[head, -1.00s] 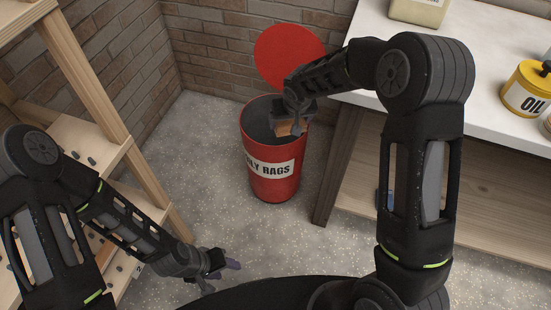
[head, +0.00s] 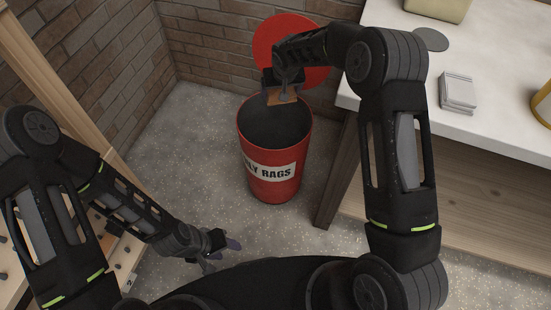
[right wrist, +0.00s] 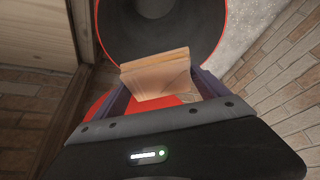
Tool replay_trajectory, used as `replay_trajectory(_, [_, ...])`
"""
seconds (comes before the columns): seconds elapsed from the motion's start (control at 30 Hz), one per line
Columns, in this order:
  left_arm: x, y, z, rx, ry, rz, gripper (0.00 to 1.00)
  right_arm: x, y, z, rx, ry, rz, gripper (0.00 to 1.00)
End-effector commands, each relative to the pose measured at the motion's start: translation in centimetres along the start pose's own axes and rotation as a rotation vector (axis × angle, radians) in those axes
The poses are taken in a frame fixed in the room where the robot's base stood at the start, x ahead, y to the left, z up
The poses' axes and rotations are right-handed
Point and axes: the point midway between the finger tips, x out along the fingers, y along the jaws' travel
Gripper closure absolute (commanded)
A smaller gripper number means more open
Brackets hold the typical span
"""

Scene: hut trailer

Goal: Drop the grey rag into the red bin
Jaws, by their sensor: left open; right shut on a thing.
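The red bin (head: 277,190), labelled "RAGS", stands upright on the floor with its top open. Its dark inside looks empty where visible. My right gripper (head: 282,88) is shut on a folded tan-orange cloth (head: 281,97), above the bin's far rim by the raised lid. In the right wrist view the cloth (right wrist: 157,73) sits between the fingers and overlaps the edge of the bin's opening (right wrist: 160,22). A grey folded stack (head: 458,92), perhaps the grey rag, lies on the white table. My left gripper (head: 212,252) is open and empty, low at the left.
The red round lid (head: 272,42) stands up behind the bin against the brick wall. The white worktop (head: 400,95) is at the right, with a grey disc (head: 430,40) and a yellow can (head: 543,103). A wooden shelf is at the left. The floor left of the bin is clear.

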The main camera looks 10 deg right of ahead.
Motion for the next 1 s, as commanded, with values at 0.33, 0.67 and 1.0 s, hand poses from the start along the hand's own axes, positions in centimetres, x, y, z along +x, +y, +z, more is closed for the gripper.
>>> replay_trajectory(0.33, [1.8,-0.7,0.0,0.000,0.000,0.000,0.52,3.2,0.0,1.4,0.000,-0.001,0.000,0.74])
replay_trajectory(0.67, [2.8,-1.1,0.0,0.000,0.000,0.000,0.52,5.4,0.0,2.2,0.000,0.001,0.000,0.74])
replay_trajectory(1.0, [2.7,-1.0,0.0,0.000,0.000,0.000,0.52,5.4,0.0,2.2,0.000,0.001,0.000,0.11])
